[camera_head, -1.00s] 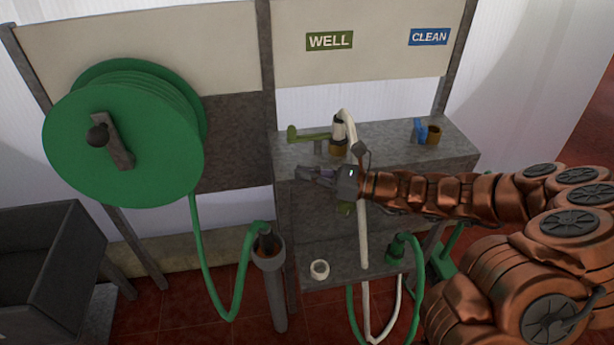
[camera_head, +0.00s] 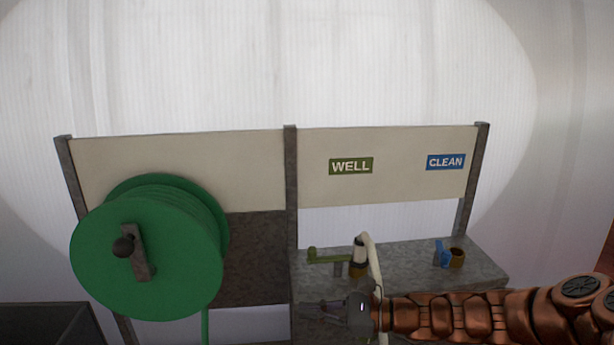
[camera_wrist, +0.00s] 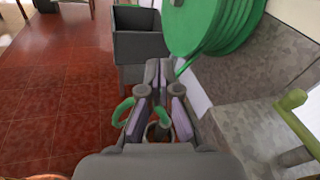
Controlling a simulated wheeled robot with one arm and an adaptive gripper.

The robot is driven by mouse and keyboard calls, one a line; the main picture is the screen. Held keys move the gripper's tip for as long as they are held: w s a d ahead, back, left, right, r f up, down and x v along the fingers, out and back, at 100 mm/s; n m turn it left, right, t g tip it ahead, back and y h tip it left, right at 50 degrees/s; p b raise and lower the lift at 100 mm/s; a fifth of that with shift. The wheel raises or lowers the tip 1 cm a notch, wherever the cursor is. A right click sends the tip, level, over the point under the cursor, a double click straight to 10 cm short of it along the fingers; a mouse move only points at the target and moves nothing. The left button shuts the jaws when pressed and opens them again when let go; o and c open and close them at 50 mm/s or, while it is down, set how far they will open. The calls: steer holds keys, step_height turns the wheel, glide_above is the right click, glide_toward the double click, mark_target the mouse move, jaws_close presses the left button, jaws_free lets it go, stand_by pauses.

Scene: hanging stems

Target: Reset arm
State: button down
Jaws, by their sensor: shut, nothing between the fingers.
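My copper-coloured arm (camera_head: 455,315) reaches in from the right in the head view. My gripper (camera_head: 322,309) is at its left end, in front of the grey bench's front edge and below the olive valve handle (camera_head: 328,257). In the wrist view my gripper (camera_wrist: 160,112) points towards the floor and the dark bin. Its fingers hold nothing. Below and between the fingers, parts of a green hose (camera_wrist: 122,112) and a round pipe opening show, partly hidden.
A green hose reel (camera_head: 150,250) hangs on the left. The grey bench (camera_head: 410,268) bears a white hose (camera_head: 372,255) and a brass fitting with a blue lever (camera_head: 447,256). WELL (camera_head: 351,166) and CLEAN (camera_head: 445,162) signs are above. A dark bin (camera_wrist: 140,45) stands beyond my gripper.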

steer(key=s+r+n+g+h+p, duration=0.15)
steer(key=s+n+g+h, duration=0.5)
steer(key=s+n, duration=0.85)
steer(key=s+d+r+n+t+h+p, duration=0.1)
steer(key=s+d+n+h+p, duration=0.1)
steer(key=s+d+h, duration=0.8)
steer(key=s+d+p, duration=0.1)
steer(key=s+d, duration=0.2)
steer(key=d, duration=0.4)
steer(key=shift+s+n, duration=0.3)
steer(key=shift+s, duration=0.05)
steer(key=shift+t, duration=0.25)
